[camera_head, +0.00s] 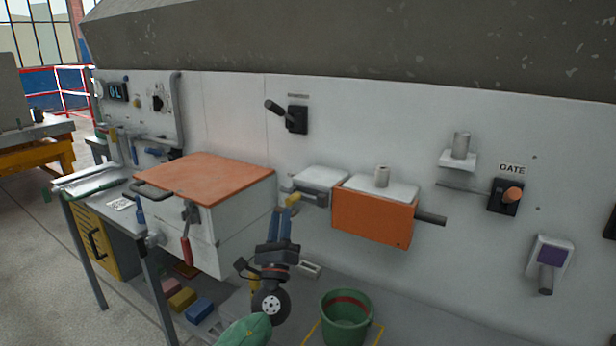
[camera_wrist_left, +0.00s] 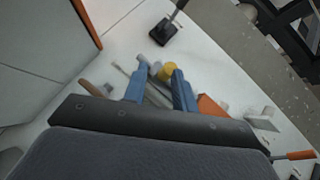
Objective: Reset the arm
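My left gripper (camera_head: 283,212) reaches up from the bottom middle of the head view, in front of the white wall panel (camera_head: 235,110). Its two blue fingers also show in the left wrist view (camera_wrist_left: 159,75), apart with a gap between them. A small yellow piece (camera_head: 293,199) lies by the fingertips, beside a grey wall box (camera_head: 320,178). It shows near the right fingertip in the left wrist view (camera_wrist_left: 169,68). The fingers do not look closed on it, though contact is hard to tell. My right gripper is not in view.
An orange-topped white cabinet (camera_head: 205,175) stands left of the gripper. An orange box (camera_head: 373,215) sticks out from the wall to its right. A black lever (camera_head: 297,119) is above, a GATE lever (camera_head: 505,198) far right, and a green bucket (camera_head: 345,325) below.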

